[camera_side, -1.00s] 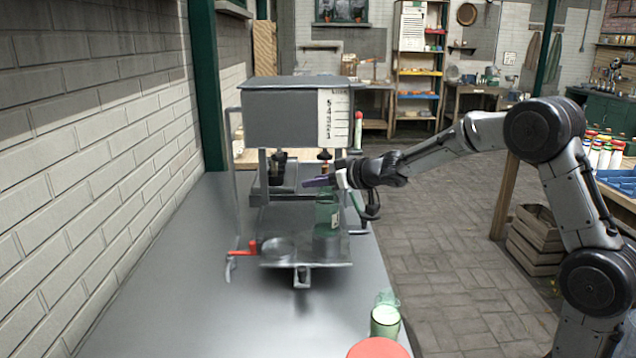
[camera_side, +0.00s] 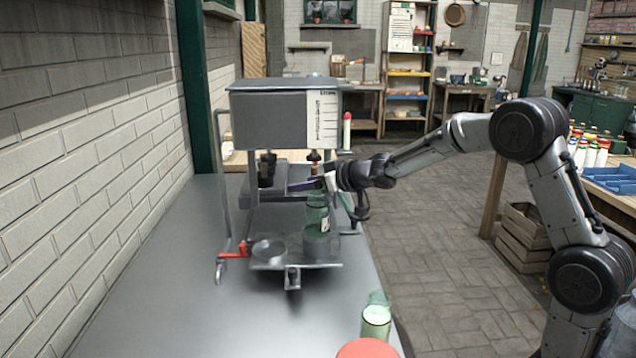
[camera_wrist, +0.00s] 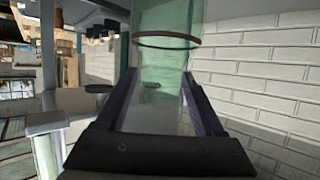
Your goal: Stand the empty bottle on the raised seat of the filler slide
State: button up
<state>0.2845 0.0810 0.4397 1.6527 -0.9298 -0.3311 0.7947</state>
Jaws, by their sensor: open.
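The clear green bottle (camera_side: 317,214) stands upright at the right front of the filler slide (camera_side: 265,262). Its foot appears to rest on the raised round grey seat (camera_side: 316,245); any small gap there is too small to tell. My gripper (camera_side: 304,184) is open at the height of the bottle's upper part, its dark fingers pointing left. In the wrist view the bottle (camera_wrist: 165,62) stands between the two spread fingers (camera_wrist: 160,105), with space showing at the sides. The bottle looks empty.
The grey filler tank (camera_side: 270,118) with its scale hangs above the slide, with dark nozzles below. A red handle (camera_side: 234,251) is at the slide's left. A second green bottle with pale contents (camera_side: 376,322) and a red round thing (camera_side: 367,349) stand at the front. The bench's left front is clear.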

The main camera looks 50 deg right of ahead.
jog(key=v, duration=1.2)
jog(key=s+a+f+g, duration=0.2)
jog(key=s+a, duration=0.1)
jog(key=s, duration=0.7)
jog(key=s+a+f+g, duration=0.3)
jog(key=s+a, duration=0.1)
jog(key=s, duration=0.6)
jog(key=s+a+f+g, duration=0.3)
jog(key=s+a, duration=0.1)
jog(key=s, duration=0.6)
